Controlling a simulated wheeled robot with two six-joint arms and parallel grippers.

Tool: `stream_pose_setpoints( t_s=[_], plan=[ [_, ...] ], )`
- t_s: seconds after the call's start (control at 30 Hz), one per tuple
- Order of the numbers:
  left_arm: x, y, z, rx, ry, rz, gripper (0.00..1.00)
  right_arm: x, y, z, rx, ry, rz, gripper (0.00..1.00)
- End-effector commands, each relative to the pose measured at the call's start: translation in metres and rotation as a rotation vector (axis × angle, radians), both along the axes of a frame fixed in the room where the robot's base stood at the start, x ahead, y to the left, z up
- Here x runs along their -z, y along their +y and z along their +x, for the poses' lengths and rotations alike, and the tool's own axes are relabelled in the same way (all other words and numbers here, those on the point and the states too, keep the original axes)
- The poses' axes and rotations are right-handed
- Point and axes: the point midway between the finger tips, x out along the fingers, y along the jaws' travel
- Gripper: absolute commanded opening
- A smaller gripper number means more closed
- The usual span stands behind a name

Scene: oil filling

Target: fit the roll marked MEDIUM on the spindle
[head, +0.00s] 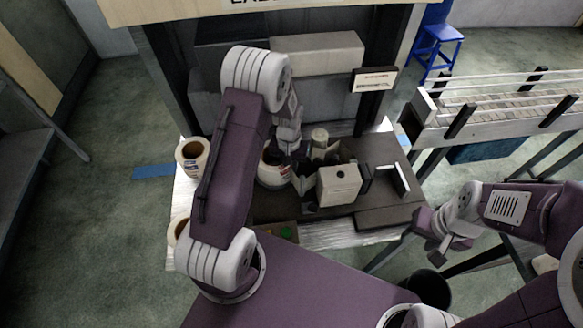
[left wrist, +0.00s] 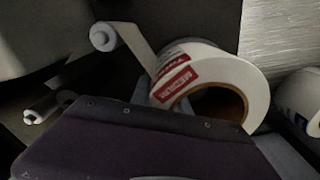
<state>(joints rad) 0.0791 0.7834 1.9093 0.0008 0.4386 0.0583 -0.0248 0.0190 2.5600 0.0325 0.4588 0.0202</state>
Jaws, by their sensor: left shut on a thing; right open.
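A white roll with a brown core and a red label reading MEDIUM (left wrist: 222,66) is in the left wrist view. In the head view the roll (head: 271,174) is partly hidden by my left arm, over the left side of the dark machine. My left gripper (head: 285,153) is shut on the roll, which is tilted in the left wrist view. A pale-ended rod (left wrist: 104,37) is just left of the roll in that view, and a white strip runs beside it. I cannot tell which part is the spindle. My right gripper (head: 437,236) is open and empty, off the machine's right side.
Another roll (head: 192,153) stands at the table's left edge, and one more (head: 178,231) is partly hidden nearer me. The machine (head: 290,207) carries a white box (head: 340,184) and an upright cylinder (head: 319,137). A conveyor (head: 505,112) stands to the right.

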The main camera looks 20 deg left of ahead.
Motion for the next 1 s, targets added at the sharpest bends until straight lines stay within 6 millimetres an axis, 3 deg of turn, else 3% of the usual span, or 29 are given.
stream_pose_setpoints(
  t_s=[0.07, 0.1, 0.2, 0.37, 0.73, 1.0],
  plan=[
    [0.008, 0.003, -0.008, -0.001, 0.023, 0.002, 0.00, 0.003, 0.000, 0.000, 0.000, 0.000, 0.000, 0.43],
    [0.008, 0.003, -0.008, -0.001, 0.023, 0.002, 0.24, 0.003, 0.000, 0.000, 0.000, 0.000, 0.000, 0.43],
    [0.008, 0.003, -0.008, -0.002, 0.023, 0.002, 0.47, 0.003, 0.000, 0.000, 0.000, 0.000, 0.000, 0.43],
    [0.001, 0.002, -0.008, -0.002, 0.021, 0.002, 0.47, 0.003, 0.000, 0.000, 0.000, 0.000, 0.000, 0.43],
    [-0.080, -0.009, -0.006, 0.000, -0.002, 0.011, 0.47, 0.004, 0.000, 0.000, 0.000, 0.000, 0.000, 0.43],
    [-0.095, -0.012, -0.007, 0.000, -0.003, 0.013, 0.47, 0.003, 0.000, 0.000, 0.000, 0.000, 0.000, 0.43]
  ],
)
